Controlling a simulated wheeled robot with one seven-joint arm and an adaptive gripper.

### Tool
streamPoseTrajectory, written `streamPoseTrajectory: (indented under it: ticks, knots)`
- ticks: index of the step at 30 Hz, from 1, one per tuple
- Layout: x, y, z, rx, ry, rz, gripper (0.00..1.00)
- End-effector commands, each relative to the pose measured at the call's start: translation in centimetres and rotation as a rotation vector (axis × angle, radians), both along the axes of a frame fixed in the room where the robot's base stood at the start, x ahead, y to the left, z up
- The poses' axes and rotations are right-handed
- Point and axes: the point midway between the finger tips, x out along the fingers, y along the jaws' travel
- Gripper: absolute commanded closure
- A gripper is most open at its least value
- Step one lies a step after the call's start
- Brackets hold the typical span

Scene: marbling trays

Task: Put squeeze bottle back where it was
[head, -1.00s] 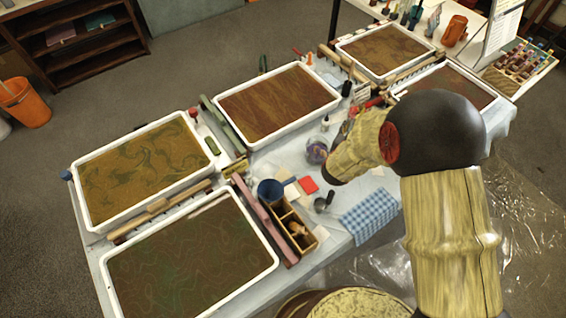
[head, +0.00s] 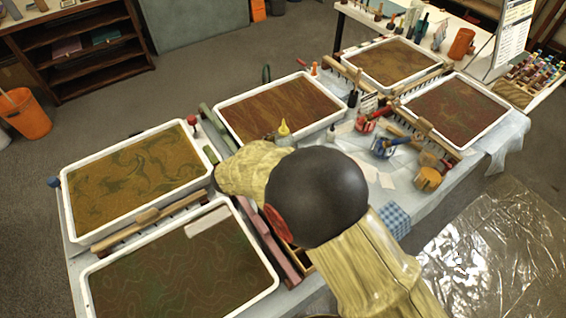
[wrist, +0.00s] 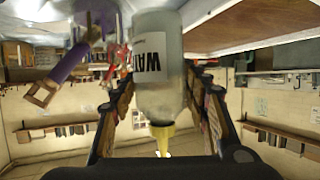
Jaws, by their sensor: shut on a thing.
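The squeeze bottle (wrist: 158,72) is a clear, pale bottle with a white label reading "WA" and a yellow nozzle cap. It fills the middle of the wrist view, which looks upside down. My gripper (wrist: 163,95) is shut on it, one dark finger on each side. In the head view the bottle's yellow nozzle (head: 284,128) rises above my arm, by the front edge of the middle tray, pointing up. My arm hides its lower part and my gripper there. I cannot tell whether its base touches the table.
The middle tray (head: 313,137) is close behind the bottle. Other trays stand at left (head: 75,222), front left (head: 245,303) and far right. Red (head: 367,123) and blue (head: 383,150) containers with tools stand right of the bottle. A blue checked cloth (head: 396,221) lies near the front edge.

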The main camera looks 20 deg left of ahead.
Motion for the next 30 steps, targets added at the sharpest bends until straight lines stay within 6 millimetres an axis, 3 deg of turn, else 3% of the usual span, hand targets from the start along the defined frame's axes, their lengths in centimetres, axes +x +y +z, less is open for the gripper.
streamPoseTrajectory:
  ticks: [1, 7, 15, 26, 27, 30]
  knots:
    - [0.1, 0.0, -1.1, 0.001, -0.001, 0.0, 0.67]
    - [0.1, 0.0, -2.7, 0.0, -0.001, 0.001, 0.67]
    - [0.1, 0.0, -6.6, 0.001, -0.001, 0.0, 0.67]
    - [0.1, 0.0, -6.7, 0.001, -0.001, 0.001, 0.67]
    - [0.1, 0.0, -6.8, 0.001, -0.001, 0.0, 0.54]
    - [0.1, 0.0, -6.8, 0.001, -0.001, 0.001, 0.48]
